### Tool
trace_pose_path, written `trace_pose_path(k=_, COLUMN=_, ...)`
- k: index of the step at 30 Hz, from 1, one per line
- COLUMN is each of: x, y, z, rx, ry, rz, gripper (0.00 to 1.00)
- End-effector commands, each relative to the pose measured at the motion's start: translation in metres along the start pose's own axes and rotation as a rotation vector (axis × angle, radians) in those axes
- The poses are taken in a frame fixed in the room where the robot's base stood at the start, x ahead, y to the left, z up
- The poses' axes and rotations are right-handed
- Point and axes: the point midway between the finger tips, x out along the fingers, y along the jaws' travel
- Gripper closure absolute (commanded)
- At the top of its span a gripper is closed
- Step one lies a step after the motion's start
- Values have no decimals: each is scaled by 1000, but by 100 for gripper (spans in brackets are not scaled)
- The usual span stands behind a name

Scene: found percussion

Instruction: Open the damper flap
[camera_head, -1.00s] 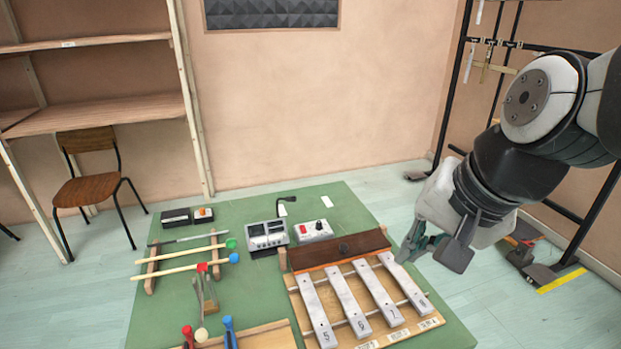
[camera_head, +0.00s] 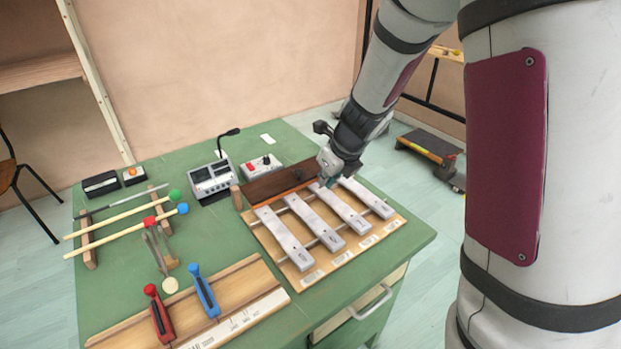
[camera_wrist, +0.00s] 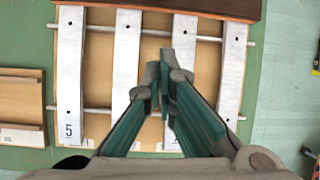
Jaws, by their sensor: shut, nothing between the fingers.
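My gripper (camera_head: 324,182) is shut and empty, close to the flap's right end, above the bars. The gripper hides part of the bars and the flap's right end.
Several grey bars (camera_head: 285,238) lie on the wooden frame in front of the flap. A grey meter box (camera_head: 210,180) with a microphone and a white button box (camera_head: 261,165) stand behind it. Mallets (camera_head: 125,215) rest at left; red and blue clamps (camera_head: 204,290) stand in front.

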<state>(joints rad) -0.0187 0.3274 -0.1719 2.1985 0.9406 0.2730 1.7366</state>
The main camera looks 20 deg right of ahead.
Motion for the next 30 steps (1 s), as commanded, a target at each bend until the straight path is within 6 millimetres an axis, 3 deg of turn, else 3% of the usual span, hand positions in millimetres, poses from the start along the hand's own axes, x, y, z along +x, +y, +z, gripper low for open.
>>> trace_pose_path(k=16, x=97, y=1, z=-2, rx=-4, ry=2, rz=3, gripper=100)
trace_pose_path(k=24, x=82, y=2, z=28, rx=-9, ry=-1, rz=3, gripper=100)
trace_pose_path(k=30, x=79, y=1, z=37, rx=-7, ry=-1, rz=2, gripper=100)
